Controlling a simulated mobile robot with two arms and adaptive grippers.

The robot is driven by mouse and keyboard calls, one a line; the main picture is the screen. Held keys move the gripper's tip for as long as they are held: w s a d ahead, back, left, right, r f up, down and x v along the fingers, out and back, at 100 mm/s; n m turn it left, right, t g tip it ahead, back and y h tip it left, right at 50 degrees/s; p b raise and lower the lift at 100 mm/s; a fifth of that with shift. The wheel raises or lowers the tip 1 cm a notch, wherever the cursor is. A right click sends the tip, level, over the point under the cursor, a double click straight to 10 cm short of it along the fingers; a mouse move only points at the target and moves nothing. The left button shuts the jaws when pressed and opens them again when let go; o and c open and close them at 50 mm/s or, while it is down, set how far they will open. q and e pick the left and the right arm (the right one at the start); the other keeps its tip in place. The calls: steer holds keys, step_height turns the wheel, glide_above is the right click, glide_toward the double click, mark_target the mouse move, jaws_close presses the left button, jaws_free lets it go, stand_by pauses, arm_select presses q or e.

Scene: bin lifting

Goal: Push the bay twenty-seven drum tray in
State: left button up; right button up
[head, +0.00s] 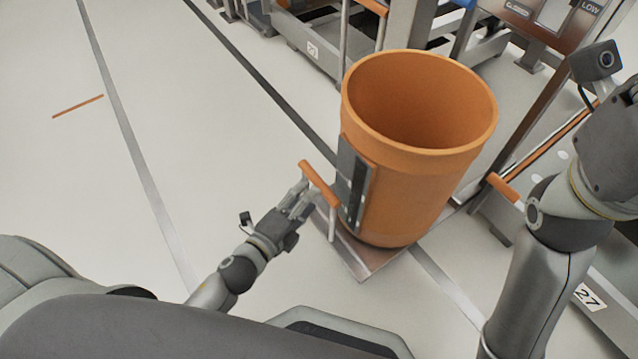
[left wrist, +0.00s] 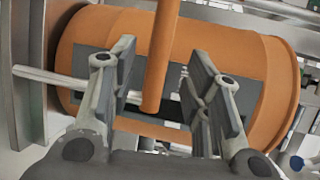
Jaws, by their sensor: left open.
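A large open orange drum (head: 415,195) stands upright on a flat grey tray (head: 365,262) with a dark plate on the drum's side. An orange handle (head: 320,184) on a metal post rises at the tray's near left edge. My left gripper (head: 303,197) is at this handle. In the left wrist view the fingers (left wrist: 160,75) are apart, with the handle bar (left wrist: 160,50) between them and the drum (left wrist: 235,65) behind. Whether they touch the bar is not clear. My right arm is at the right; its gripper is out of view.
A bay frame with a "27" label (head: 588,297) and an orange-ended bar (head: 503,187) is at the right. Another bay frame (head: 310,45) stands at the back. The pale floor with dark lines at left is clear.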

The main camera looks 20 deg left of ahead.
mark_target(318, 183)
arm_select(q)
steer(key=shift+b+x, duration=0.8)
steer(key=shift+x, duration=2.5)
jaws_close()
